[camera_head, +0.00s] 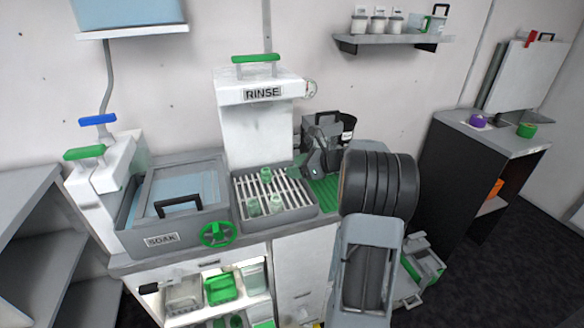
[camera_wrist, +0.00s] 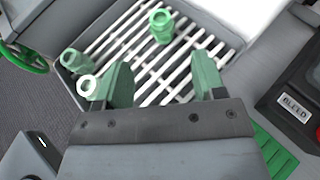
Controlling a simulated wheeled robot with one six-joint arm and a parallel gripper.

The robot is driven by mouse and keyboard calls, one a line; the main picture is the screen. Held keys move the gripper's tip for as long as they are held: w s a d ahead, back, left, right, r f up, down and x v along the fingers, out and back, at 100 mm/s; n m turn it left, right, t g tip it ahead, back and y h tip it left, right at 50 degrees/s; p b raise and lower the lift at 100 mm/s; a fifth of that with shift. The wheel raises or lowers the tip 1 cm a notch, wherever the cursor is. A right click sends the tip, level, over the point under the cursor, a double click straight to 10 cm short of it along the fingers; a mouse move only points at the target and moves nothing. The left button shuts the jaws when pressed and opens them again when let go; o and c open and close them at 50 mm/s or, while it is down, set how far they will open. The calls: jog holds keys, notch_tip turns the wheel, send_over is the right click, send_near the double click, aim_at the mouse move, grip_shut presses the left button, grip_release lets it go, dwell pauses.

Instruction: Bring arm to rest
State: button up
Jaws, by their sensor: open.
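My gripper (camera_wrist: 163,80) is open and empty in the wrist view, its two green fingers spread above the slatted drain rack. In the head view, my arm reaches up from the lower right and my gripper (camera_head: 300,168) is over the right side of the rack (camera_head: 307,212).
The RINSE unit (camera_head: 255,125) rises behind the rack. The SOAK basin (camera_head: 160,240) with a black handle and green wheel (camera_head: 216,234) is left. A green mat (camera_head: 325,192) lies right of the rack. A shelf (camera_head: 390,42) hangs above, and a dark cabinet (camera_head: 455,165) stands right.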

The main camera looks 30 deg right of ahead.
dwell(0.4)
jog(key=s+a+r+n+g+h+p, duration=0.1)
jog(key=s+a+r+n+g+p, duration=0.15)
jog(key=s+a+n, duration=0.4)
jog(key=s+a+r+n+g+h+p, duration=0.15)
jog(key=s+a+n+g, duration=0.25)
jog(key=a+n, duration=0.45)
jog(key=s+a+n+h+p, duration=0.2)
jog(key=s+n+h, duration=0.1)
jog(key=s+n, duration=0.3)
jog(key=s+a+r+n+h+p, duration=0.1)
jog(key=s+a+n+h, duration=0.2)
jog(key=s+n, duration=0.4)
jog(key=shift+s+n+p, duration=0.15)
jog(key=shift+n+p, duration=0.15)
jog(key=shift+p, duration=0.05)
